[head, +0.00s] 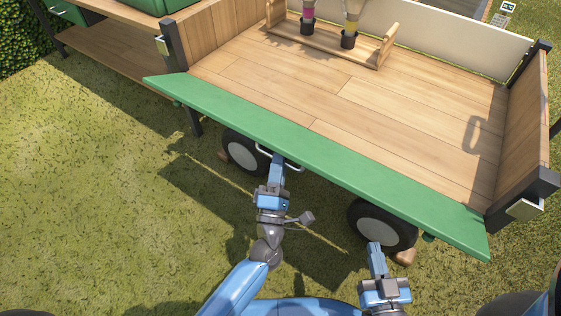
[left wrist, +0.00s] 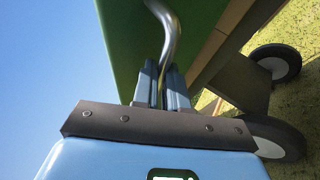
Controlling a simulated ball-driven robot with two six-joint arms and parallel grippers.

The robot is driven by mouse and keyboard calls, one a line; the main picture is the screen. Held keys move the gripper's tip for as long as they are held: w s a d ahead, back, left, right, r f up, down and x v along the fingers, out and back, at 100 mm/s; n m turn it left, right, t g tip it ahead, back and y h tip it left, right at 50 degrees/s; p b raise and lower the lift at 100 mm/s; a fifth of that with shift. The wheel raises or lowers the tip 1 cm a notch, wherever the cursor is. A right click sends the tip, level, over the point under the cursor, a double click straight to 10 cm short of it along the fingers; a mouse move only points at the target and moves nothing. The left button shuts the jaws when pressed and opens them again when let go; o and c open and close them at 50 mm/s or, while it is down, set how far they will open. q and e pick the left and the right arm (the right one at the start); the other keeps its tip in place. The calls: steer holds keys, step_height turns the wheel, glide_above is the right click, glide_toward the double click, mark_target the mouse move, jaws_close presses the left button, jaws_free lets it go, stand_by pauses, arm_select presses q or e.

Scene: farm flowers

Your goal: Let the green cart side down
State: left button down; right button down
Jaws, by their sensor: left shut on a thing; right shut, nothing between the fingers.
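The green cart side (head: 318,160) is folded outward from the cart's bed, clear of the corner posts; its exact angle is hard to tell. Its broad green face fills the upper middle of the left wrist view (left wrist: 125,45). A metal handle (head: 290,164) sits at its lower outer edge and shows as a bent bar in the left wrist view (left wrist: 171,35). My left gripper (head: 277,160) is shut on this handle; its fingers (left wrist: 163,85) close around the bar. My right gripper (head: 375,247) is shut and empty, below the side near the right wheel.
Latches (head: 162,45) (head: 524,208) sit on the corner posts. Wheels (head: 245,152) (head: 380,226) stand beneath. Grass lies free at the left.

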arm_select(q)
steer(key=f+b, duration=0.2)
steer(key=f, duration=0.1)
steer(key=w+f+b, duration=0.1)
steer(key=f, duration=0.1)
steer(key=shift+d+f, duration=0.25)
steer(key=shift+d, duration=0.05)
steer(key=shift+f, duration=0.15)
steer(key=c, duration=1.5)
jaws_free()
steer(key=o, duration=0.3)
steer(key=shift+w+d+f, duration=0.15)
steer(key=shift+w+d, duration=0.05)
steer(key=shift+w, duration=0.05)
steer(key=shift+o, duration=0.2)
steer(key=shift+s, duration=0.1)
steer(key=shift+a, duration=0.1)
